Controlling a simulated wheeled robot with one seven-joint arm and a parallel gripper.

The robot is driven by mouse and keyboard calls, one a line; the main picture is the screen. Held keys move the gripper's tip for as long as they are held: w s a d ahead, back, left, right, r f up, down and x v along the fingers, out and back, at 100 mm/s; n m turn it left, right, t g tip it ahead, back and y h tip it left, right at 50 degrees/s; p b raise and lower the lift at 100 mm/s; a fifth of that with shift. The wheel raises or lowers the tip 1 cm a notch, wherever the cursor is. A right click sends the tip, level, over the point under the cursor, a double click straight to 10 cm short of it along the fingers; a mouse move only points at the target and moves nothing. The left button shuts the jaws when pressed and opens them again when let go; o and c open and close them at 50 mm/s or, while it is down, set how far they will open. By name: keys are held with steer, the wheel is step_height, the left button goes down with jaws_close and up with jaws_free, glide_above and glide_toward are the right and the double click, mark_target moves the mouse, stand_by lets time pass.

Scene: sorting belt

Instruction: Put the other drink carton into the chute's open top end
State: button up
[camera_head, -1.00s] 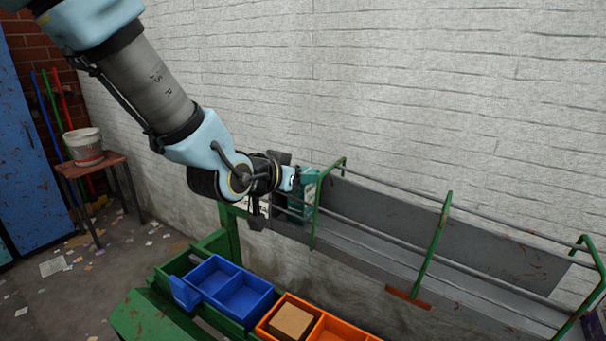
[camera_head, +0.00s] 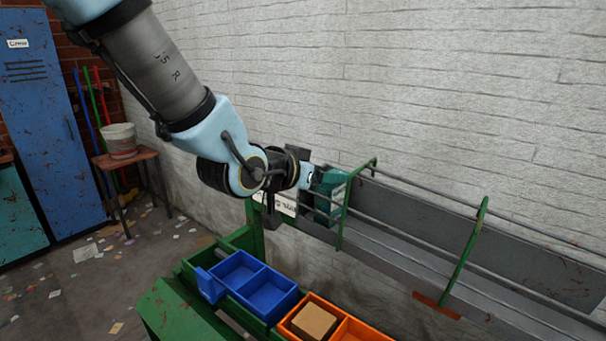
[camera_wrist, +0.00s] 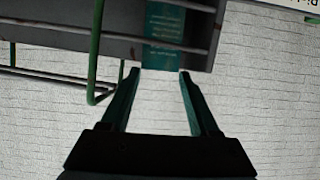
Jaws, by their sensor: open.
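A teal drink carton (camera_head: 331,188) is at the left end of the grey chute (camera_head: 405,207), between its rails and beside the green end frame. In the wrist view the carton (camera_wrist: 164,28) shows beyond the fingers, partly behind the chute's grey rods. My gripper (camera_wrist: 158,72) is open, with nothing between its fingers, and its tips point at the carton's near edge. In the head view my gripper (camera_head: 308,178) is right up against the carton's left side; its fingers are mostly hidden there, and I cannot tell whether they touch it.
Below the chute stand a blue divided bin (camera_head: 268,294) and an orange bin (camera_head: 348,329) holding a brown box (camera_head: 313,322), on a green frame (camera_head: 190,315). A white brick wall (camera_head: 440,100) runs behind. A stool with a bucket (camera_head: 119,140) stands at the left.

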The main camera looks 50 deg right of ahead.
steer(key=v, duration=0.8)
steer(key=shift+a+b, duration=0.25)
steer(key=shift+b, duration=0.1)
steer(key=shift+r, duration=0.1)
steer(key=w+a+f+n+t+y, duration=0.3)
steer(key=w+a+f+n+y, duration=0.1)
steer(key=w+a, duration=0.7)
steer(key=w+a+f+n+t+y, duration=0.3)
steer(key=w+a+f+n+y, duration=0.15)
steer(key=w+a, duration=0.6)
steer(key=a+f+n+g+y, duration=0.2)
steer(key=a+n, duration=0.2)
steer(key=a, duration=0.8)
steer(key=a+f+n+g+y, duration=0.2)
steer(key=a+f+n, duration=0.1)
steer(key=a, duration=1)
steer(key=shift+n+y, duration=0.35)
steer(key=shift+n, duration=0.3)
